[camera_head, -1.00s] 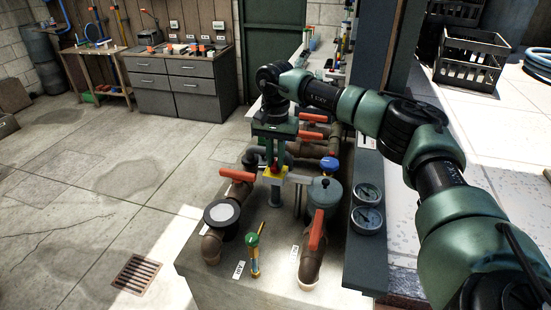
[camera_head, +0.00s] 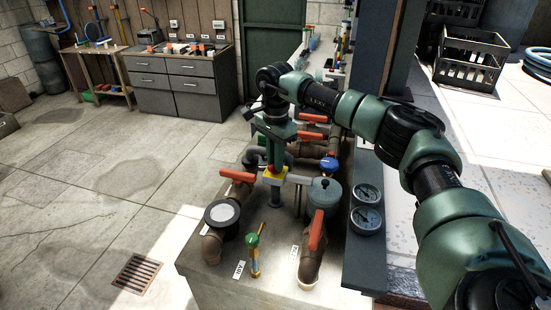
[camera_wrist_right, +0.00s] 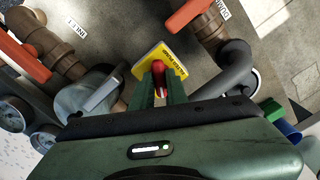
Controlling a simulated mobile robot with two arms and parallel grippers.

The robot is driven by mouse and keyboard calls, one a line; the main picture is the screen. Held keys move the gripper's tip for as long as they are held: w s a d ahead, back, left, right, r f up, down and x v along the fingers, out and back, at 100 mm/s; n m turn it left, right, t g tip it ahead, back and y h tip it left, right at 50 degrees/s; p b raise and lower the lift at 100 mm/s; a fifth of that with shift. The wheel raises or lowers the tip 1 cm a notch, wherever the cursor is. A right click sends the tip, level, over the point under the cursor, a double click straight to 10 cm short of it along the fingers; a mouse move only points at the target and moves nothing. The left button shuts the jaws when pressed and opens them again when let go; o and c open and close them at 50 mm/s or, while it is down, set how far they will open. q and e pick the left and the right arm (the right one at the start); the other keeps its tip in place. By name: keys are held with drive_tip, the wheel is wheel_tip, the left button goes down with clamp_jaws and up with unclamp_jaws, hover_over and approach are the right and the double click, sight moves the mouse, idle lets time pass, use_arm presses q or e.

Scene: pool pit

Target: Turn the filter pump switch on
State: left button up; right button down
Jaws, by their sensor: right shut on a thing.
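The filter pump switch has a yellow label plate (camera_wrist_right: 163,64) and a red lever (camera_wrist_right: 159,72) in the right wrist view. In the head view, its yellow plate (camera_head: 272,178) sits among the pipes on the concrete block, partly hidden under my gripper. My right gripper (camera_wrist_right: 160,84) is shut on the red lever, with one green finger on each side of it. In the head view, my right gripper (camera_head: 276,163) points down at the switch from above, slightly tilted. My left gripper is not in view.
A grey-blue lidded pot (camera_head: 324,196) stands right of the switch. Brown pipes with orange handles (camera_head: 238,176) surround it. A blue-capped fitting (camera_head: 328,164) and two gauges (camera_head: 367,219) are to the right. Open floor lies left.

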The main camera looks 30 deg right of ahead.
drive_tip(key=m, duration=1.1)
drive_tip(key=shift+p, duration=0.4)
drive_tip(key=shift+m, duration=0.5)
drive_tip(key=c, duration=1.4)
unclamp_jaws()
wheel_tip(320, 180, up, 7)
drive_tip(key=shift+f+b, duration=0.15)
drive_tip(key=shift+b, duration=0.85)
drive_tip(key=shift+r, duration=0.6)
